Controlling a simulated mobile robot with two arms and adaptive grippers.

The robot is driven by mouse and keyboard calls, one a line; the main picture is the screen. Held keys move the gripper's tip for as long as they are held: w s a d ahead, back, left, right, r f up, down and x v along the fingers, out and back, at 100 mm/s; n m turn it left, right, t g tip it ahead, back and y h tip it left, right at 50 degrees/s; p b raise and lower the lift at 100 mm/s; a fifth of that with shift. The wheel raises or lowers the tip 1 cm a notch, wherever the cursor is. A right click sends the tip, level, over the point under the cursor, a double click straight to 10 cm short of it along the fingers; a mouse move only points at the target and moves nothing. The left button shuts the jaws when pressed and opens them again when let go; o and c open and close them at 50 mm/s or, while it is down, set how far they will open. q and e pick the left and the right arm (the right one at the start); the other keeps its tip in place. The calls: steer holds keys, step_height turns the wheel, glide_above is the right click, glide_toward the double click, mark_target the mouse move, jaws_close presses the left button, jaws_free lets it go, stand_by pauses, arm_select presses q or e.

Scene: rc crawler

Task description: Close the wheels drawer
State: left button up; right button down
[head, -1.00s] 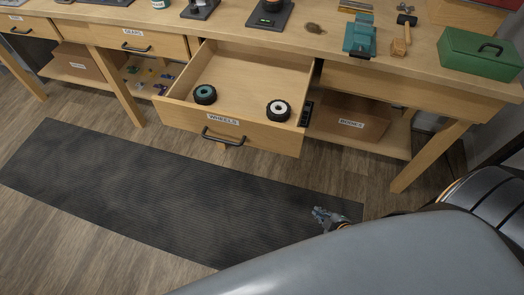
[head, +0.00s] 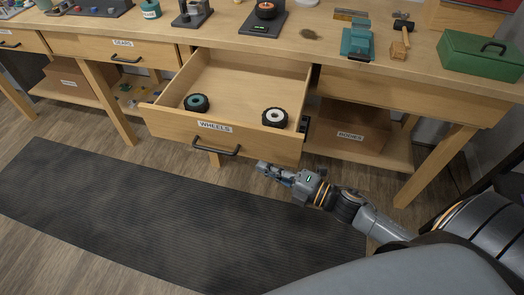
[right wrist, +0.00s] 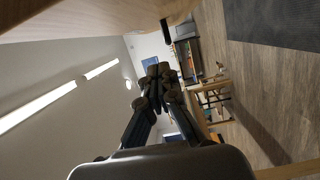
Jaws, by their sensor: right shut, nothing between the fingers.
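The wheels drawer (head: 262,144) is pulled out from the workbench, with a "WHEELS" label and a dark bar handle (head: 216,146) on its front. Two wheels lie inside it, one with a teal hub (head: 196,102) and one with a white hub (head: 275,117). My right gripper (head: 262,166) is shut and empty, just below and in front of the drawer's front, to the right of the handle. In the right wrist view its fingers (right wrist: 160,75) are together, and a wooden surface shows close at the top left. My left gripper is not in view.
The gears drawer (head: 118,50) to the left is shut. A bodies box (head: 350,132) sits on the lower shelf at right. A green toolbox (head: 482,60) and a teal vise (head: 358,38) stand on the benchtop. A dark mat (head: 140,205) covers the floor in front.

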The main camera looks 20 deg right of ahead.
mark_target(262, 153)
steer(key=w, duration=0.4)
steer(key=shift+w+d, duration=0.15)
steer(key=shift+w, duration=0.15)
steer(key=shift+w+d, duration=0.35)
